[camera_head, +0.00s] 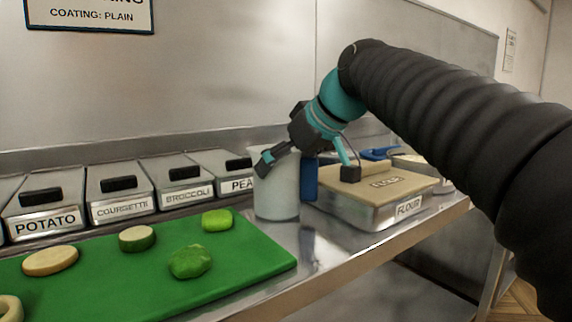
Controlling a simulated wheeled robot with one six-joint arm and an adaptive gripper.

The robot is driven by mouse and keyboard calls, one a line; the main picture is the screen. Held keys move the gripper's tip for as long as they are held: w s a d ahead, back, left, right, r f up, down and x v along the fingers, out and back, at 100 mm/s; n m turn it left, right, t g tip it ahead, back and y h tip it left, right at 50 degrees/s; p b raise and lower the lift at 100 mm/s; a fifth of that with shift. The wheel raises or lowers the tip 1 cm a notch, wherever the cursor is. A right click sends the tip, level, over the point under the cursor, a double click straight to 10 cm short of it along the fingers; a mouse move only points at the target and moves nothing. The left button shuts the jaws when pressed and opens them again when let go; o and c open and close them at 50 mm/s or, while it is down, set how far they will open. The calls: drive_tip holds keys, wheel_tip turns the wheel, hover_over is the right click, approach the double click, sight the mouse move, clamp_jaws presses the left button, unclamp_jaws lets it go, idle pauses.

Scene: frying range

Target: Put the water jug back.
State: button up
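The water jug (277,196) is a pale, whitish cylinder with a blue handle (309,183) on its right side. It stands upright on the steel counter, between the green board and the flour container. My gripper (307,168) is at the upper part of the jug with its fingers spread wide. One finger shows in front of the jug's upper left, and the other is right of the handle, over the flour container's lid. The blue handle lies between the fingers in the picture. I cannot tell whether either finger touches anything. The jug's top is partly hidden by my gripper.
A green board (240,262) with several vegetable pieces lies at the front left. Lidded steel bins, including the potato bin (45,221), line the wall. The flour container (372,213) stands right of the jug, with a blue item (376,153) behind. Bare counter (320,243) shows in front.

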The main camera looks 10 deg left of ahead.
drive_tip(key=shift+r, duration=0.15)
drive_tip(key=shift+d+r, duration=0.15)
drive_tip(key=shift+r, duration=0.05)
drive_tip(key=p+v, duration=0.1)
drive_tip(key=v, duration=1)
drive_tip(key=shift+s+d+r, duration=0.2)
drive_tip(key=shift+r, duration=0.05)
